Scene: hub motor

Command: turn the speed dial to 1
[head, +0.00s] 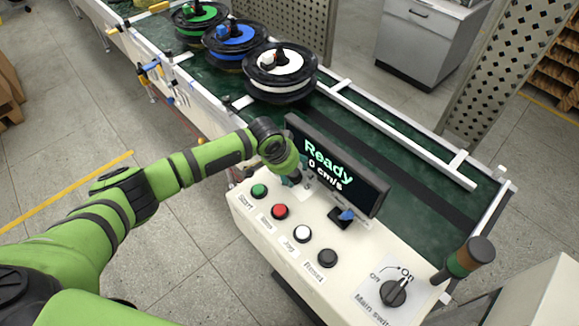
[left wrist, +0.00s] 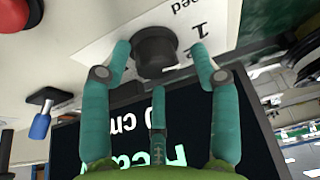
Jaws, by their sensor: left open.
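The speed dial (left wrist: 155,48) is a dark round knob on a white label with "1" and part of the word "Speed" readable, upside down in the left wrist view. My left gripper (left wrist: 161,50) has its teal fingers spread, one on each side of the dial, with a third finger below it. I cannot tell whether the fingers touch the knob. In the head view my left gripper (head: 296,178) is at the left end of the display, and the dial is hidden behind it. The display (head: 335,165) reads "Ready" and "0 cm/s". My right gripper is not in view.
The panel also carries a green button (head: 259,191), red button (head: 280,211), white button (head: 302,233), black button (head: 327,258), blue-handled lever (head: 345,215) and main switch (head: 393,292). Behind the display, a conveyor (head: 375,130) carries several reels. A signal lamp (head: 470,258) stands at right.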

